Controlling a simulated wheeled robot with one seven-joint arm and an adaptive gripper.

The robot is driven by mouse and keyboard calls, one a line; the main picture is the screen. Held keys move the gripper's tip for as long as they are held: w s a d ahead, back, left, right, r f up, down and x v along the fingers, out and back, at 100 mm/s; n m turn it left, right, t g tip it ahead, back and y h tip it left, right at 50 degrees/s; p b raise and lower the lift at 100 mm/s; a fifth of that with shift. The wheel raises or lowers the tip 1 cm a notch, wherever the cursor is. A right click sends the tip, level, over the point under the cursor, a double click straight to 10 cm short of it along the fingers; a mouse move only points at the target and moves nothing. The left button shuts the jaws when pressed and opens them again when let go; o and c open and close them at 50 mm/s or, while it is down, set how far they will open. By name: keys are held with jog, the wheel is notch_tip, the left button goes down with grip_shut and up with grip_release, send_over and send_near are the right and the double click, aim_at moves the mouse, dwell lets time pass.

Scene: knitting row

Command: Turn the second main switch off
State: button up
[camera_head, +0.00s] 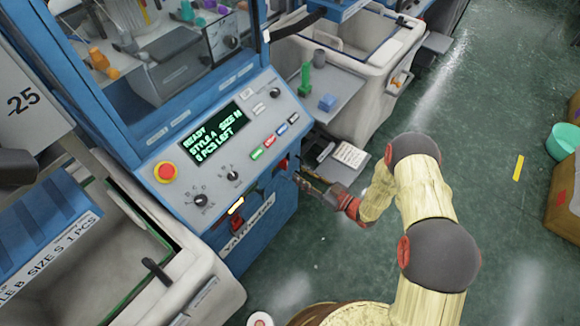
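A blue knitting machine has a sloping grey control panel (185,185) on its front. Two small red switches show on the blue front below the panel: one (283,163) at the right, close to my gripper, and one (237,222) lower left. I cannot tell from this view which is the second main switch, nor how either is turned. My gripper (303,182) is just right of the right-hand switch, its fingers pointing left toward the blue front. The fingers are small and dark here; I cannot tell whether they touch anything.
The panel carries a display (215,133), a red emergency button (165,172) and black knobs. A white bin (205,280) stands at left front, another (375,70) behind. Green floor at right is largely clear.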

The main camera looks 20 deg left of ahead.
aim_at(287, 165)
jog(key=b+x, duration=0.1)
jog(key=x, duration=0.6)
jog(key=shift+c, duration=0.5)
grip_shut()
